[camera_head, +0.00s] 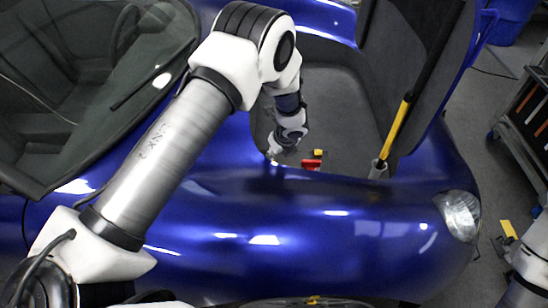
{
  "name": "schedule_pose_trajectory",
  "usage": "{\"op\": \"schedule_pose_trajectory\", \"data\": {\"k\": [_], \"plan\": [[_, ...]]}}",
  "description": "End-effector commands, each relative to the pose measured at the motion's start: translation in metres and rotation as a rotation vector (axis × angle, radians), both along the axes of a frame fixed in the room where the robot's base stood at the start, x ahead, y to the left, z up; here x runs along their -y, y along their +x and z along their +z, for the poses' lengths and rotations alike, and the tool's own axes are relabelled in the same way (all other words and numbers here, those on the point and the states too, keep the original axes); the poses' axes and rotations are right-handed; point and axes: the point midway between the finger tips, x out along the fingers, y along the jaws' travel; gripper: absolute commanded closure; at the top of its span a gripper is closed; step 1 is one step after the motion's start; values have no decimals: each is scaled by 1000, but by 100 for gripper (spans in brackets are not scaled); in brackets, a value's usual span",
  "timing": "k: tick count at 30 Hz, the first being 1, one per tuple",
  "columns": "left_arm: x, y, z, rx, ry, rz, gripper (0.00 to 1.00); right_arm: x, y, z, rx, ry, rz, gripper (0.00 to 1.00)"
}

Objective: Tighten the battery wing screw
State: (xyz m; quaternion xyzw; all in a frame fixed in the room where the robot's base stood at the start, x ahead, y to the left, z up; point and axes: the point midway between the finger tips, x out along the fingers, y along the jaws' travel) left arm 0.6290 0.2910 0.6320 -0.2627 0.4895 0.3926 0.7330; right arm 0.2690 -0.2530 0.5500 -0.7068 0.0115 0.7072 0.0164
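My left gripper (274,154) reaches down into the open grey front compartment (345,115) of the blue car. It is small in the view, and its fingertips are partly lost behind the near edge of the opening. I cannot tell whether it is open or shut. A small red part (312,164) and a small yellow part (318,153) lie just right of the gripper, apart from it. They may belong to the battery, but the wing screw cannot be made out. My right gripper is not in view; only part of my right arm shows at the lower right.
The blue car body (330,230) fills the middle, with its windshield (90,75) at the left. A raised panel (425,75) and a yellow-and-black rod (397,130) stand at the compartment's right. A tool cart (525,125) is at the far right, with grey floor between.

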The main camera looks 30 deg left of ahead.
Motion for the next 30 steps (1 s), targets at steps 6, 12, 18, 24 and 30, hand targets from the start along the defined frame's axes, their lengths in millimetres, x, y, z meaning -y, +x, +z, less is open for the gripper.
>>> {"op": "schedule_pose_trajectory", "data": {"k": [6,12,18,24,30], "plan": [[16,-10,46,1,0,0,66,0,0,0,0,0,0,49],[20,-13,57,0,0,-1,66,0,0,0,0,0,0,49],[20,-13,57,-1,-1,1,66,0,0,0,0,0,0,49],[18,-15,56,63,-41,213,66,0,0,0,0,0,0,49],[19,-11,63,272,-187,938,66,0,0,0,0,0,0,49]]}}
